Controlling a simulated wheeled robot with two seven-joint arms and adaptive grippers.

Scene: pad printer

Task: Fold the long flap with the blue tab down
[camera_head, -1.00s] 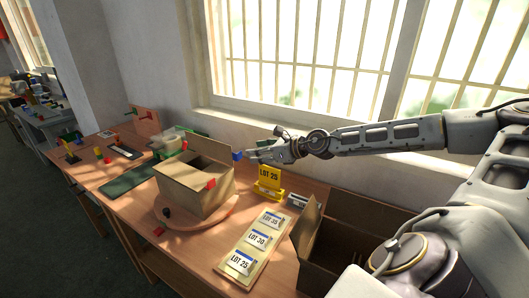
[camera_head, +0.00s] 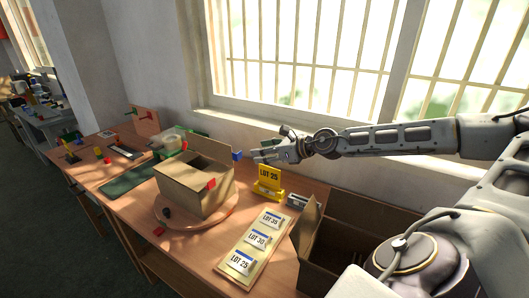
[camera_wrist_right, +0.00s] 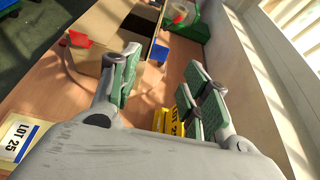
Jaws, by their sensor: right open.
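A cardboard box (camera_head: 190,190) with an open top sits on a round wooden turntable (camera_head: 226,210). Its long flap (camera_head: 206,149) stands up at the back, with a blue tab (camera_head: 237,155) at its right end. A red tab (camera_head: 211,183) is on the front corner side. My right gripper (camera_head: 256,156) is just right of the blue tab, open and empty, with a small gap showing. In the right wrist view the fingers (camera_wrist_right: 165,85) are spread, and the blue tab (camera_wrist_right: 159,52) shows beyond the left finger. My left gripper is not in view.
A yellow LOT 25 stand (camera_head: 268,183) is below my right gripper. A board with several LOT cards (camera_head: 258,237) lies in front. An open carton (camera_head: 312,230) stands at right. A green mat (camera_head: 128,178) lies left of the box. The window wall (camera_head: 190,60) is behind.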

